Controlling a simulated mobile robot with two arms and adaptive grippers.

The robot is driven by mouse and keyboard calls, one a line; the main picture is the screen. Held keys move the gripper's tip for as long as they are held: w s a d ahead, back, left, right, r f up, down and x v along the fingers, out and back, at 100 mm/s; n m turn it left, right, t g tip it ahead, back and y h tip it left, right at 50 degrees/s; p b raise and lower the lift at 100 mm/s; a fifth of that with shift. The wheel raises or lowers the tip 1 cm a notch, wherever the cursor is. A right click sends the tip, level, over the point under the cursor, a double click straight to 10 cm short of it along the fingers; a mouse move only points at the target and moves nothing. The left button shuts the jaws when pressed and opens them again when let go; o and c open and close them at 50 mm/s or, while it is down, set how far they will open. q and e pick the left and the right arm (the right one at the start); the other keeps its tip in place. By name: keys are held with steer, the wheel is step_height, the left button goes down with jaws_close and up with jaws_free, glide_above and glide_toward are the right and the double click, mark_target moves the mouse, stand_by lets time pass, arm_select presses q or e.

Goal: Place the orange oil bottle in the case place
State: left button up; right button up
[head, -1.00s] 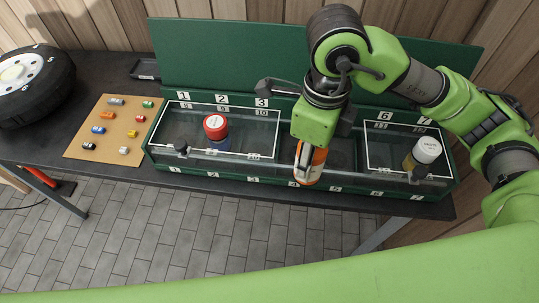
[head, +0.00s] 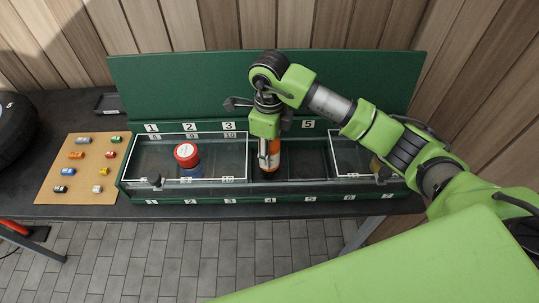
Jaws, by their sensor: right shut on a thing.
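Whether the bottle touches the case floor I cannot tell. The number 4 on the case's front edge is just below the bottle. My left gripper is not in view.
A bottle with a red cap (head: 186,152) stands in the case's left section. A yellowish bottle (head: 377,168) at the right is mostly behind my arm. A board with small toy cars (head: 80,185) lies left of the case. A tire (head: 14,125) is at the far left.

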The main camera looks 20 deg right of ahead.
step_height(320, 180, down, 2)
steer(key=shift+f+p, duration=0.15)
steer(key=shift+p, duration=0.6)
steer(key=shift+f, duration=0.35)
steer(key=shift+f, duration=0.1)
steer(key=shift+f, duration=0.15)
steer(key=o, duration=1.4)
